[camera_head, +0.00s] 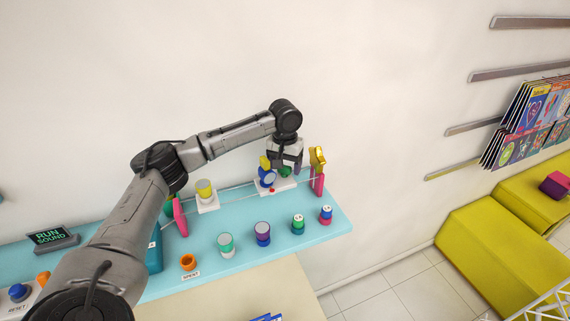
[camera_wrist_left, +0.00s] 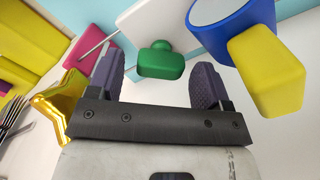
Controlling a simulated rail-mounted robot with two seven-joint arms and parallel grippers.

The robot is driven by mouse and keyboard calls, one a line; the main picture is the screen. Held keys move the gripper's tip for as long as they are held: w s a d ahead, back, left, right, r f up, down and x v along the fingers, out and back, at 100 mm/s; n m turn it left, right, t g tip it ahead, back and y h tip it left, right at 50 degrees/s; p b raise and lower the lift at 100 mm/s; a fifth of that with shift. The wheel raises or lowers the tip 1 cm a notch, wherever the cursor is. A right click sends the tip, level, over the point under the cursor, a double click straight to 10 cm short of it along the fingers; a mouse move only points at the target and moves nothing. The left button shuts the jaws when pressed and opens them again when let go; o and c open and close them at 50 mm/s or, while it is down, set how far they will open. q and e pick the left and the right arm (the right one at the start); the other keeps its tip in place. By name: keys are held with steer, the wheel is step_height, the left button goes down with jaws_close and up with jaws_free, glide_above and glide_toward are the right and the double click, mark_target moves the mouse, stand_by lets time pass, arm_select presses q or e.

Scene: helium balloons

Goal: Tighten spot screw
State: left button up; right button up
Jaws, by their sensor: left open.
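The spot (camera_head: 267,178) is a blue-rimmed disc with a yellow block, standing on a white base at the back of the turquoise shelf. It shows large at the upper right of the left wrist view (camera_wrist_left: 225,22). A green knob, which looks like the screw (camera_head: 285,172), is right of the spot; it also shows in the left wrist view (camera_wrist_left: 160,62). My left gripper (camera_head: 285,160) is open above the green knob. In the left wrist view the knob lies between the two fingertips with gaps on both sides. My right gripper is not in view.
A pink post (camera_head: 319,182) with a gold star (camera_head: 317,157) stands close right of the gripper. A thin rod runs left to another pink post (camera_head: 181,217). Several coloured cups, including a purple one (camera_head: 262,234), stand along the front of the turquoise shelf (camera_head: 208,246).

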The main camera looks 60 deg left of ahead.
arm_select(q)
steer(key=shift+f, duration=0.15)
steer(key=shift+c, duration=0.3)
steer(key=c, duration=0.9)
steer(key=shift+o, duration=0.2)
steer(key=shift+m, duration=0.3)
steer(key=m, duration=0.2)
steer(key=shift+m, duration=0.4)
steer(key=m, duration=0.4)
steer(key=shift+d+m, duration=0.15)
steer(key=shift+m, duration=0.85)
